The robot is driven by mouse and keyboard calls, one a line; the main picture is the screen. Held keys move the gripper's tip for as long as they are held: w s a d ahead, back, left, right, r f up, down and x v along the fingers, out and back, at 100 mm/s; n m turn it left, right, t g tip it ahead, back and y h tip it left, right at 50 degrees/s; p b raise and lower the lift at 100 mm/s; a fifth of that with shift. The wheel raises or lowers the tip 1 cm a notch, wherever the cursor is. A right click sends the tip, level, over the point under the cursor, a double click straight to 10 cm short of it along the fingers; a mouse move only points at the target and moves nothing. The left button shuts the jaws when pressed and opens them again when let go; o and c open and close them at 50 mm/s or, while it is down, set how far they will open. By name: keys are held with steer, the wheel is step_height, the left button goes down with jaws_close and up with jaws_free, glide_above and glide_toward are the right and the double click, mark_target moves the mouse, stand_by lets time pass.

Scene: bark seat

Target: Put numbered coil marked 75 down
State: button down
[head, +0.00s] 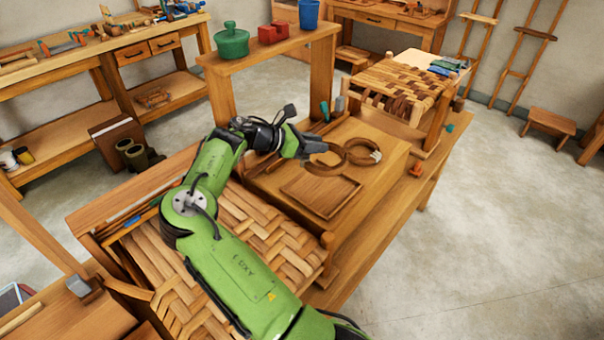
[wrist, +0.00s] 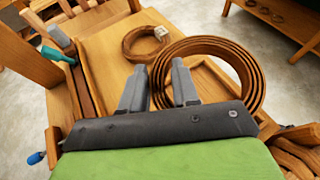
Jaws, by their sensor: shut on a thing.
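My gripper (wrist: 160,85) is shut on the near wall of a large brown wound coil (wrist: 252,80), which stands out between and beyond the fingers in the wrist view. In the head view this coil (head: 325,174) is at my gripper's tip, above the wooden work surface. I cannot tell whether it touches anything below. No number on it is readable. A second, smaller coil (head: 362,163) with a pale tag lies just beyond; it also shows in the wrist view (wrist: 128,45). Its tag is too small to read. A shallow square wooden tray (head: 320,213) lies close to the held coil.
A woven seat (head: 270,225) lies under my arm. A woven stool (head: 405,82) stands behind the coils. Small handled tools (head: 325,110) are at the surface's back left. A raised shelf (head: 275,48) holds a green pot (head: 231,43) and a red block (head: 273,33).

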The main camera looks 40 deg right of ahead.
mark_target(314, 178)
steer(key=shift+f, duration=0.35)
steer(key=f+b, duration=0.2)
steer(key=f, duration=0.7)
steer(key=shift+s+f+b, duration=0.1)
steer(key=shift+s+b, duration=0.1)
steer(key=shift+b, duration=0.1)
steer(key=c, duration=0.8)
jaws_free()
steer(key=shift+o, duration=0.2)
steer(key=p+v, duration=0.2)
steer(key=v, duration=1)
steer(key=s+m+y, duration=0.2)
steer(key=s+r+m+y, duration=0.1)
steer(key=s+m+y, duration=0.1)
steer(key=shift+s+a, duration=0.1)
steer(key=shift+a, duration=0.1)
steer(key=s+a+r+m+t+y, duration=0.4)
steer(key=s+a+r+m+t, duration=0.1)
steer(key=s+a, duration=0.6)
steer(key=s+a+r+m+t+y, duration=0.4)
steer(key=s+a+r+m+t, duration=0.1)
steer(key=s+a, duration=0.7)
steer(key=shift+a+r+t, duration=0.3)
steer(key=shift+a+r, duration=0.3)
steer(key=shift+r, duration=0.2)
